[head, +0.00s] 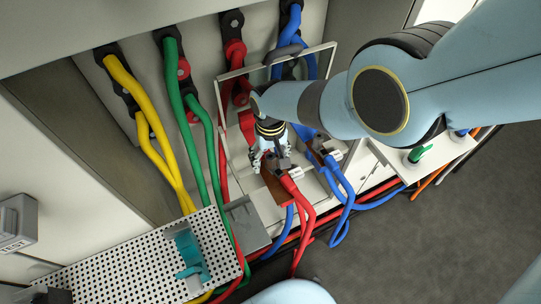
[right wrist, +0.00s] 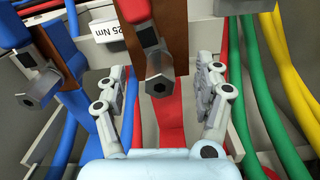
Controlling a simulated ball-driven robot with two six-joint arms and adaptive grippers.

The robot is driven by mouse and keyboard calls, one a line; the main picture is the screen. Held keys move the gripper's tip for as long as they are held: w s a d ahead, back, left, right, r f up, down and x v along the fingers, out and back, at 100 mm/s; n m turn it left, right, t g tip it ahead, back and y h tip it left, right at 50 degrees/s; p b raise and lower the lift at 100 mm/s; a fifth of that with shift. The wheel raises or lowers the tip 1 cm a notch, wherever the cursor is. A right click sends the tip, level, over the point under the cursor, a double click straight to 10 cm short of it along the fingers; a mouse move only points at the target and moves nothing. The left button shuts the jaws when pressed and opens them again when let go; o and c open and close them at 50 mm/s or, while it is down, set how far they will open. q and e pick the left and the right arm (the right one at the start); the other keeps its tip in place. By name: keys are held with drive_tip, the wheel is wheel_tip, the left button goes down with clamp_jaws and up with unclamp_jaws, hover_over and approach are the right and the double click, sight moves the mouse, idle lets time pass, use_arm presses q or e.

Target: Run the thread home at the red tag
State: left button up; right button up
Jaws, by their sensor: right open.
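My right gripper (head: 270,163) is over the red cable's connection in the cabinet. In the right wrist view its fingers (right wrist: 163,80) are open, one on each side of a grey hex-headed bolt (right wrist: 161,82). The bolt stands out from a copper bar (right wrist: 172,38) and no finger visibly touches it. Red cable (right wrist: 171,125) lies behind it. In the head view, the red lugs (head: 290,182) sit just below and right of the gripper. I cannot pick out a separate red tag. How deep the bolt sits cannot be told. My left gripper is out of view.
A second bolt (right wrist: 40,90) beside blue cable (right wrist: 70,100) is close to the left finger. A white "25 Nm" label (right wrist: 112,31) is nearby. A clear panel (head: 222,120) frames the terminals. A perforated tray (head: 125,265) carries a teal object (head: 190,255).

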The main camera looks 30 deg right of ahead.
drive_tip(key=n, duration=0.6)
drive_tip(key=shift+c, duration=0.2)
clamp_jaws()
idle(0.4)
drive_tip(key=m, duration=0.4)
drive_tip(key=shift+m, duration=0.4)
